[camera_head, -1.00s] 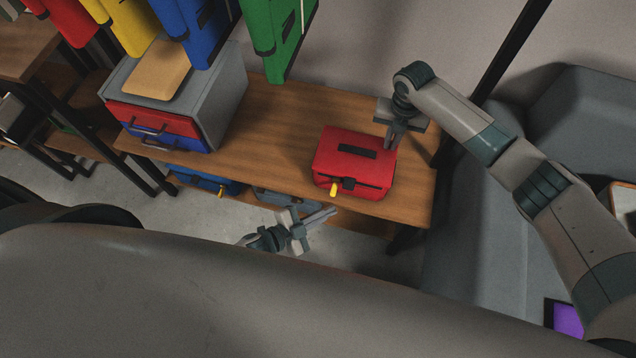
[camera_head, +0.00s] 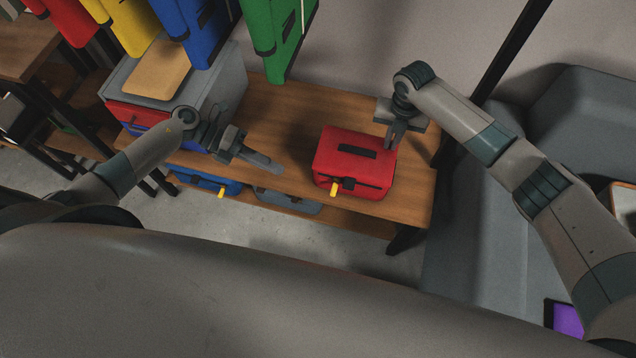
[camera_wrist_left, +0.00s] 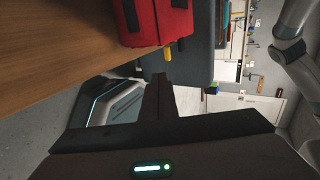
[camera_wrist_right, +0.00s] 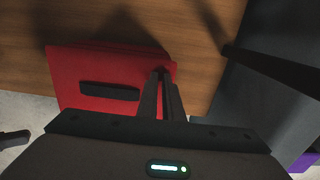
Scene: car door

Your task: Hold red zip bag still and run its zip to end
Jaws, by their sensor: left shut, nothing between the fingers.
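The red zip bag (camera_head: 350,143) stands on the wooden bench near its right end. A yellow zip pull (camera_head: 335,189) hangs at the left part of its front side. My left gripper (camera_head: 278,170) is shut and empty, left of the bag and apart from it, pointing toward it. In the left wrist view the bag (camera_wrist_left: 155,20) and yellow pull (camera_wrist_left: 168,54) lie beyond the fingertips. My right gripper (camera_head: 394,143) is at the bag's back right corner. In the right wrist view its fingers (camera_wrist_right: 162,78) straddle the bag's (camera_wrist_right: 70,75) edge, closed on it.
The wooden bench (camera_head: 285,115) has clear top between the bag and a grey drawer unit (camera_head: 228,90) on the left. A blue bag (camera_head: 205,180) and a grey one (camera_head: 288,203) sit on the shelf below. Coloured bags hang above. A grey sofa (camera_head: 560,110) stands right.

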